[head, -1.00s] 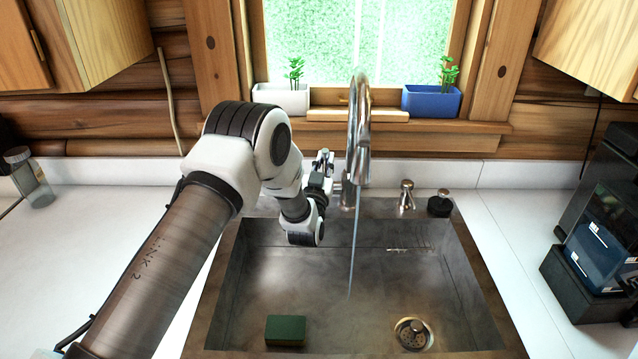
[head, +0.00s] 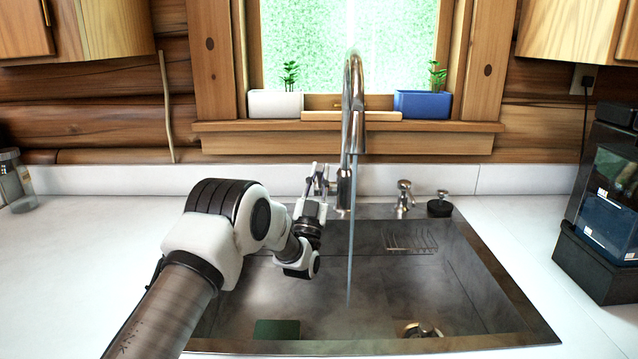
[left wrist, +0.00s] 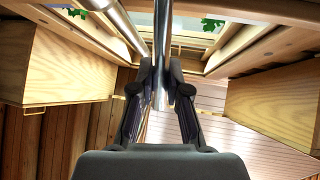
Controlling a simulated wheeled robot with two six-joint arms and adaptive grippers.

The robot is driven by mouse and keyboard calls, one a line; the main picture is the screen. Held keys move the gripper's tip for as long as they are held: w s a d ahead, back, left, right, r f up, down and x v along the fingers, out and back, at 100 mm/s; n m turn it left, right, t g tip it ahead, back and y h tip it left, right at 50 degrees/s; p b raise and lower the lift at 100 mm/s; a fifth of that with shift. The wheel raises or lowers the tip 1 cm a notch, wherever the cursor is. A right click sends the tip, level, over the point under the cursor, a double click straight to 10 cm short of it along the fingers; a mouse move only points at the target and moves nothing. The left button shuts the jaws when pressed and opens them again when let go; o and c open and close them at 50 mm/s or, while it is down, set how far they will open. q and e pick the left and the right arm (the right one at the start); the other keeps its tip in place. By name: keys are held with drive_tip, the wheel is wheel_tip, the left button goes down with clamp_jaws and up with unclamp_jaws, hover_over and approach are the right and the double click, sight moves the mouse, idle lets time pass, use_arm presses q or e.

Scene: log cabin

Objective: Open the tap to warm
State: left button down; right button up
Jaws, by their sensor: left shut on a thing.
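The chrome tap (head: 354,110) stands behind the sink, with a high curved spout. A thin stream of water (head: 350,250) falls from it into the sink. My left gripper (head: 318,180) is at the left side of the tap's base, where the handle is. In the left wrist view my left gripper (left wrist: 161,90) is shut on the tap handle, a slim metal rod (left wrist: 162,45) between its fingers. In the head view the fingers mostly hide the handle. I cannot tell the water's temperature. My right gripper is not in view.
The steel sink (head: 500,285) holds a green sponge (head: 277,329) and a drain (head: 420,330). A soap dispenser (head: 404,196) and a black-based fitting (head: 440,205) stand right of the tap. Planters, white (head: 276,104) and blue (head: 422,104), sit on the sill. A black appliance (head: 605,205) is at right.

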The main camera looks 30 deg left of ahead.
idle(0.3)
use_arm(q)
drive_tip(key=c, duration=1.2)
unclamp_jaws()
drive_tip(key=shift+f, duration=0.1)
drive_tip(key=shift+o, duration=0.3)
drive_tip(key=shift+w, duration=0.2)
drive_tip(key=a+v, duration=0.1)
drive_tip(key=v, duration=0.6)
drive_tip(key=shift+s+d+f, duration=0.2)
drive_tip(key=shift+d+f, duration=0.05)
drive_tip(key=shift+d, duration=0.3)
